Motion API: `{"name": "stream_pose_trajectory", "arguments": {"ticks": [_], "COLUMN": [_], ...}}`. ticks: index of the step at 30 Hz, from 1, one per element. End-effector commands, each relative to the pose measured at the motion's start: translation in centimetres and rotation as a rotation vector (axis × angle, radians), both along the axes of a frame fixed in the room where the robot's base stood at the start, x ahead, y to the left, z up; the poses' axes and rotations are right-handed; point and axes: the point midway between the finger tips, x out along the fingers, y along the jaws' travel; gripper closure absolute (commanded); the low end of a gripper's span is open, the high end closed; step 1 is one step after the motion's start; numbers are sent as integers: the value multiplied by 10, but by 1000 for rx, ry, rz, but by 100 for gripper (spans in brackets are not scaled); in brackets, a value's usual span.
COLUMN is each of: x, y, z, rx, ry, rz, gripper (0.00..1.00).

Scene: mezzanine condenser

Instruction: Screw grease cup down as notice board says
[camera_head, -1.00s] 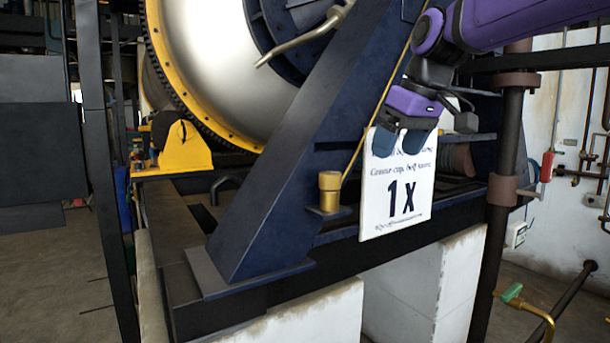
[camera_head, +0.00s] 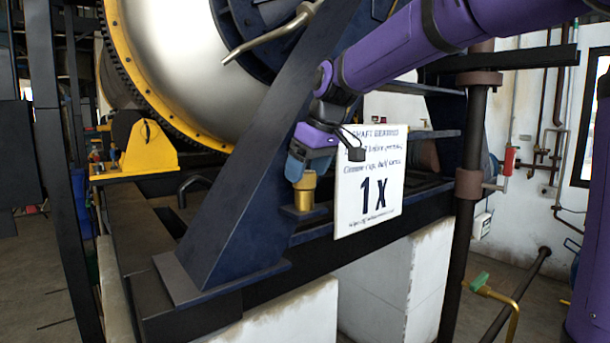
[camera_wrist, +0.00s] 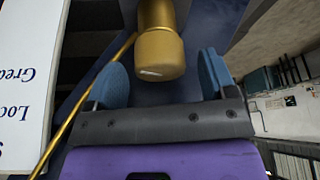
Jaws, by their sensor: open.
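The brass grease cup (camera_head: 304,188) stands upright on a small ledge of the dark blue frame, left of the notice board. The white notice board (camera_head: 369,190) reads "SHAFT BEARING", a partly covered line, "Grease cup, half turns" and a large "1 X". My gripper (camera_head: 298,172) is just above the cup in the head view, its blue fingers close to the cup's top. In the wrist view my gripper (camera_wrist: 157,78) is open, and the cup (camera_wrist: 160,52) shows ahead between the two fingers, apart from both. The board (camera_wrist: 27,75) is upside down at the left there.
A slanted dark blue beam (camera_head: 235,190) rises just left of the cup. A thin brass pipe (camera_wrist: 85,105) runs beside my gripper in the wrist view. A black post (camera_head: 461,220) stands right of the board. A large silver drum (camera_head: 180,50) fills the back.

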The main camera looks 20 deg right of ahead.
Motion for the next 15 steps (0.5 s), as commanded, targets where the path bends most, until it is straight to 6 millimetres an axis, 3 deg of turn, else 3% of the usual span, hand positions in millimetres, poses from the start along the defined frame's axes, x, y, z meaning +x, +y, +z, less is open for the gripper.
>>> {"name": "stream_pose_trajectory", "arguments": {"ticks": [6, 15], "x": [5, 5], "y": [3, 3], "z": [-14, -15], "rx": [0, 0], "ry": [0, 0], "rz": [-1, -1], "gripper": [22, 25]}}
